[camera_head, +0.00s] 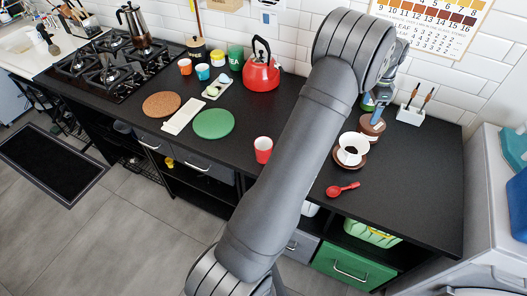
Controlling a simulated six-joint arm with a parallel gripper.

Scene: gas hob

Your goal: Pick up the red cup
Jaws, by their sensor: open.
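The red cup (263,149) stands upright near the front edge of the black counter, just left of my arm. Its white inside shows at the top, and nothing covers it. My gripper (375,114) is small in the view, partly behind my arm's upper end. It points down over the back right of the counter, above a brown round piece (372,125). It is open, with no object visible in it, and is well apart from the red cup, to its right and farther back.
My arm crosses the counter's middle. A red kettle (261,74) stands behind the cup. Left are a green round mat (214,124), a cork mat (161,105) and small cups. Right are a white dripper (351,149) and red spoon (343,188). Counter around the cup is clear.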

